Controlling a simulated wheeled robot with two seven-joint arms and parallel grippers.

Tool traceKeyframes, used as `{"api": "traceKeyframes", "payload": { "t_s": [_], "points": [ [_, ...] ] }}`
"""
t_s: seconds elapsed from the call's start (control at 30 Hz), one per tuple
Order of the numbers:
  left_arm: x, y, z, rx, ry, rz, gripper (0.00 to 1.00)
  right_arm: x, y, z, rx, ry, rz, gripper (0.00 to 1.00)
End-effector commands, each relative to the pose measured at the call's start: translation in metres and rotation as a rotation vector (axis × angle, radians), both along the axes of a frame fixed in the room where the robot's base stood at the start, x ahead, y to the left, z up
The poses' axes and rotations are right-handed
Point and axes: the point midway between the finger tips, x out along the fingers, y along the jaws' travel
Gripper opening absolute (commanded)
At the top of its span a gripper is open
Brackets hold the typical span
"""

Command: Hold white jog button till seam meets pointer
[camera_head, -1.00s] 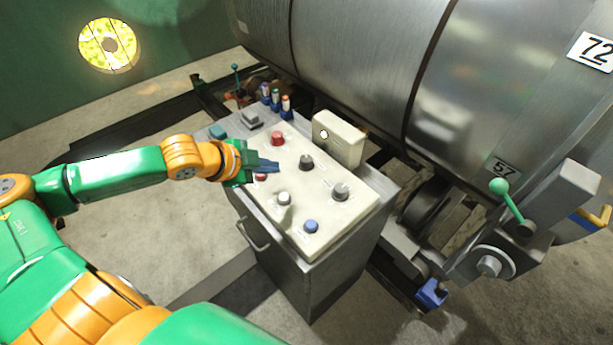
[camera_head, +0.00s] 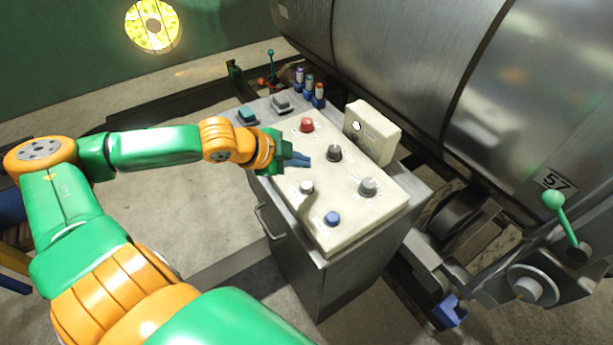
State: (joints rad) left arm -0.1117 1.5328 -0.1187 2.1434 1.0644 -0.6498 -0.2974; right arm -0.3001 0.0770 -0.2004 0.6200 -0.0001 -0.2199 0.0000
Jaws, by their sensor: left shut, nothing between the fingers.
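The white jog button (camera_head: 307,187) stands on the cream top of the control panel (camera_head: 350,232), left of the grey knob and above the blue button. My left gripper (camera_head: 302,160) is shut and empty. Its blue fingers hover over the panel just above the white button in the picture, apart from it. The steel drum (camera_head: 400,60) fills the upper right, with a dark band or seam (camera_head: 462,70) around it. A plate marked 57 (camera_head: 553,180) is on the drum. I cannot make out a pointer. My right gripper is out of view.
The panel also carries a red button (camera_head: 307,125), a black knob (camera_head: 334,153), a grey knob (camera_head: 368,187) and a blue button (camera_head: 332,218). A cream box (camera_head: 372,132) stands at its back edge. A green-knobbed lever (camera_head: 560,215) is at right. Floor left of the cabinet is clear.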

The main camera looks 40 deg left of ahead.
Motion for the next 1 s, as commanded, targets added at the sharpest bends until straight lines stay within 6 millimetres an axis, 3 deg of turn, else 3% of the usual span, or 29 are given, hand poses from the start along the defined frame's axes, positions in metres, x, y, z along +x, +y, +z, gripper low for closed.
{"api": "traceKeyframes", "payload": {
  "t_s": [0.03, 0.1, 0.3, 1.0],
  "points": [
    [0.0, 0.0, -0.016, 0.001, 0.0, 0.0, 0.0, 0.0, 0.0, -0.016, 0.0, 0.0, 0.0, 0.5],
    [0.0, 0.0, -0.025, 0.001, 0.0, -0.001, 0.0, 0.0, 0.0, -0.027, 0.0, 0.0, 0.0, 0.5],
    [0.0, 0.0, -0.046, -0.001, 0.0, 0.001, 0.0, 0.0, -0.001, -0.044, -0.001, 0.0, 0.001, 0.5],
    [0.0, 0.0, -0.046, 0.001, 0.0, 0.001, 0.0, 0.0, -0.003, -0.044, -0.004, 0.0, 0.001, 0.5]
  ]
}}
